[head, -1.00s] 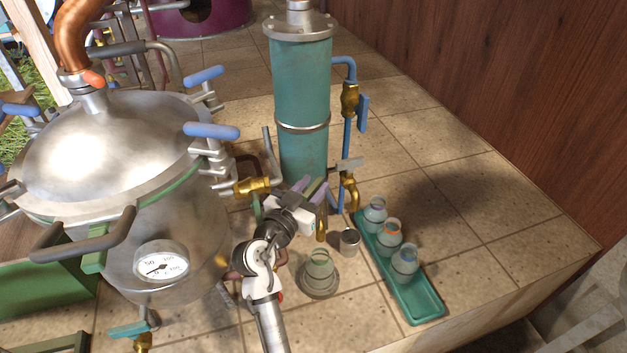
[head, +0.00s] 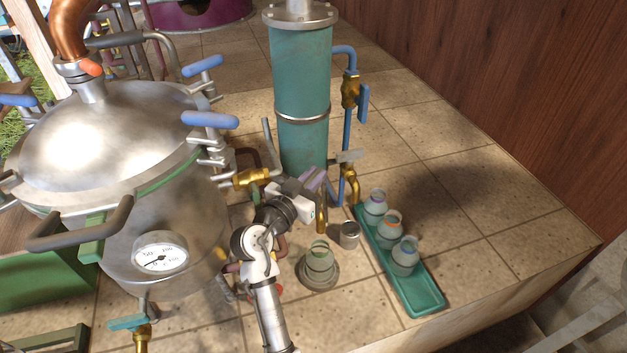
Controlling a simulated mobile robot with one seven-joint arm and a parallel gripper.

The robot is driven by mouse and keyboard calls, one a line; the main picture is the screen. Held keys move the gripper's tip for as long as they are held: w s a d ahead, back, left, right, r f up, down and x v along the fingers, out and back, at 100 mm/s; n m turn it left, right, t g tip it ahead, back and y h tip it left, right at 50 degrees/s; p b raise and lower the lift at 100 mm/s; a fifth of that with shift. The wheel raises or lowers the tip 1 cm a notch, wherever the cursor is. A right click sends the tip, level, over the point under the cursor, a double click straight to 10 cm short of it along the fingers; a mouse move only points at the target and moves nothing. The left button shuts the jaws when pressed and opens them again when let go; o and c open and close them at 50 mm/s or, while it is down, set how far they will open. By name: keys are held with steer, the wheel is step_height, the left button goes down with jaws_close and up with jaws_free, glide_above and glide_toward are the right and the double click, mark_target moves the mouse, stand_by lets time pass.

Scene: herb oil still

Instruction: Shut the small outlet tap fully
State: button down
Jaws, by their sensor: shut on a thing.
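The small outlet tap shows as a short brass spout (head: 321,217) pointing down, low in front of the teal column (head: 301,95). My gripper (head: 316,181), with purple-tipped fingers, is right above this spout at the column's foot. It is shut on the tap's lever, which is mostly hidden by the fingers, so its angle is hard to tell.
Another brass tap (head: 351,186) with a grey lever (head: 349,156) is close on the right. A small metal cup (head: 349,235) and a teal tray (head: 424,300) with jars stand nearby. The steel still (head: 120,150) fills the left. Tiles at right are clear.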

steer(key=shift+m+g+h+b, duration=0.4)
steer(key=shift+h, duration=0.1)
steer(key=c, duration=1.5)
jaws_free()
steer(key=shift+o, duration=0.2)
steer(key=shift+r+p, duration=0.1)
steer(key=shift+p, duration=0.3)
